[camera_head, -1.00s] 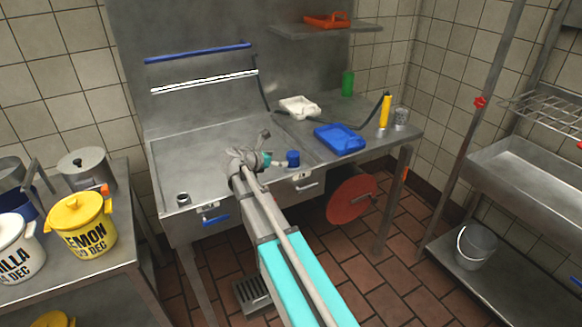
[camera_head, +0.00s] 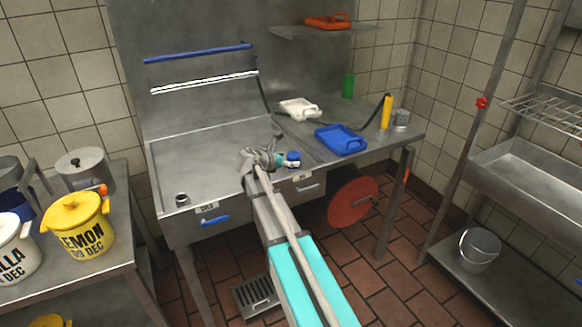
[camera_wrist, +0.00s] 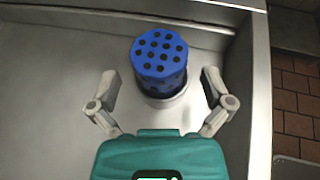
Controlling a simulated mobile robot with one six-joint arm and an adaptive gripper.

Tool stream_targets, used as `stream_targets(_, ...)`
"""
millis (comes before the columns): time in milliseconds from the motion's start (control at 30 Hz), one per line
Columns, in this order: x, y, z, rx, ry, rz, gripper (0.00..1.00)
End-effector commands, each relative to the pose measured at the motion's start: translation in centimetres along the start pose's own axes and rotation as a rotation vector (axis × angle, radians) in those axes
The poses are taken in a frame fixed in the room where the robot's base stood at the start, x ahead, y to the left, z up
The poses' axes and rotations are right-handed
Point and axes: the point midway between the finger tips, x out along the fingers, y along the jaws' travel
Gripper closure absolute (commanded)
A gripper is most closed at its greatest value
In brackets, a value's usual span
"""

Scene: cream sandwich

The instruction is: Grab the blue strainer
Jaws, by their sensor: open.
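The blue strainer (camera_wrist: 160,62) is a short blue cylinder with several dark holes in its top. In the wrist view it stands upright in the sink basin near its right wall, on a pale round base. In the head view the strainer (camera_head: 293,158) shows small, just right of my gripper (camera_head: 268,158). In the wrist view my gripper (camera_wrist: 160,92) is open, with one finger on each side of the strainer's lower part. The fingers look apart from it, with gaps on both sides. The strainer's lower part is partly in shadow.
The steel sink (camera_head: 160,165) surrounds the gripper, with its rim close on the right. A yellow lemon bucket (camera_head: 78,228) stands on the left table.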

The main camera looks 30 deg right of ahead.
Motion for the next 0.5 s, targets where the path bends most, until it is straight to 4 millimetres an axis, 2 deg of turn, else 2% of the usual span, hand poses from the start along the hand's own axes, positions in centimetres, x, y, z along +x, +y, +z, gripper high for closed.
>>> stream_targets(33,0.8,0.0,-0.3,0.001,0.000,-0.001,0.00)
stream_targets(200,2.3,0.0,-0.1,-0.001,0.000,-0.001,0.00)
stream_targets(500,2.7,-0.1,0.0,-0.001,0.000,-0.001,0.00)
